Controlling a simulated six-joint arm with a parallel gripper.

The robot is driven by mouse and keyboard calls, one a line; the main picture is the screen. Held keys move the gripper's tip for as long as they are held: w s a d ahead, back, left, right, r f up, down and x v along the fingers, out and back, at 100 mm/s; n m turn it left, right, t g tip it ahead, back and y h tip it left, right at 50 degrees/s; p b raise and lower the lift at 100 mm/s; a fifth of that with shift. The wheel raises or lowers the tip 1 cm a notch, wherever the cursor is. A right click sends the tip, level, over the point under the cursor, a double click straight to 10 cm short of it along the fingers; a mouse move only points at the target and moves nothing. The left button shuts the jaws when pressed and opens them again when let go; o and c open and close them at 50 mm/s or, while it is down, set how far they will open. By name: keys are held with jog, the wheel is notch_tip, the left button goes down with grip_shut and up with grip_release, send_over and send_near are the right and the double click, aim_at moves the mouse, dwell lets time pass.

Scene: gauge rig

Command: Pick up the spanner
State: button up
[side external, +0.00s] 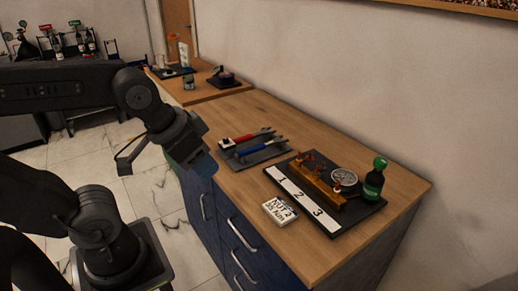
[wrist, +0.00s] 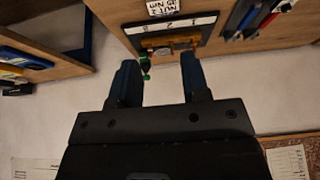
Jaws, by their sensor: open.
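Two long tools lie side by side on a dark grey tray (side external: 270,156) on the wooden counter. One is a red-handled tool (side external: 243,138) with a pale head, the other a blue-handled tool (side external: 262,146); I cannot tell for sure which is the spanner. In the wrist view the red tool (wrist: 268,18) and blue tool (wrist: 246,17) show at the upper right, partly cut off. My gripper (wrist: 160,76) is open and empty, its two fingers apart. In the side view my gripper (side external: 204,162) is by the counter's front left edge, left of the tray and apart from the tools.
Right of the tray, a black board (side external: 334,222) numbered 1, 2, 3 carries a brass-coloured block (side external: 317,187) and round gauge (side external: 344,177). A green bottle (side external: 374,180) stands at its right end. A white label card (side external: 280,211) lies in front. The wall is behind.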

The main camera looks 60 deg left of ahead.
jog(key=shift+o, duration=0.8)
